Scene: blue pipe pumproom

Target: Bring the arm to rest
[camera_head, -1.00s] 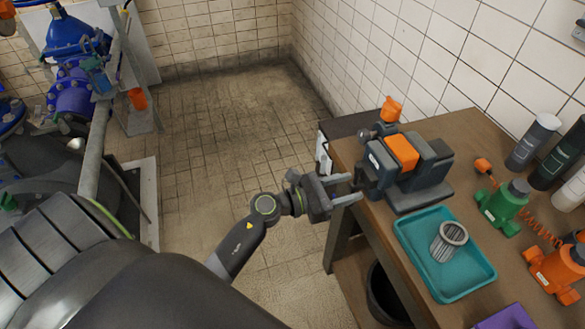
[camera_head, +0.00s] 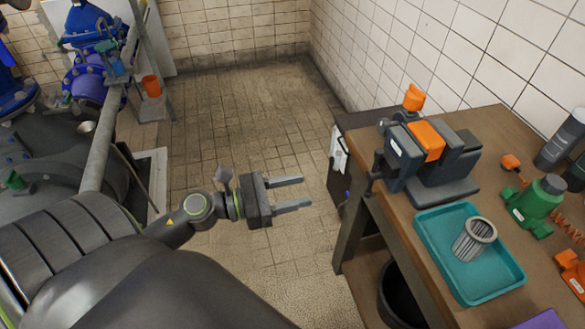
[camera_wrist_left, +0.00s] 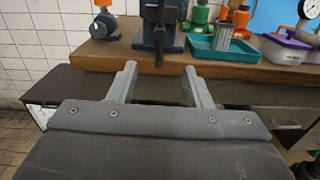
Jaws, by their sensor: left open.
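My left gripper (camera_head: 292,194) is open and empty. It is held in the air over the tiled floor, to the left of the workbench (camera_head: 385,205) and apart from it. In the left wrist view my two gripper fingers (camera_wrist_left: 160,85) stand well apart with nothing between them, pointing towards the bench edge. My right gripper is not in view.
On the bench stand a dark vise with an orange block (camera_head: 428,140), a teal tray (camera_head: 425,228) holding a metal filter cylinder (camera_head: 474,240), and a green jack (camera_head: 537,203). Pipes with blue valves (camera_head: 90,75) stand at the left. Floor between is free.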

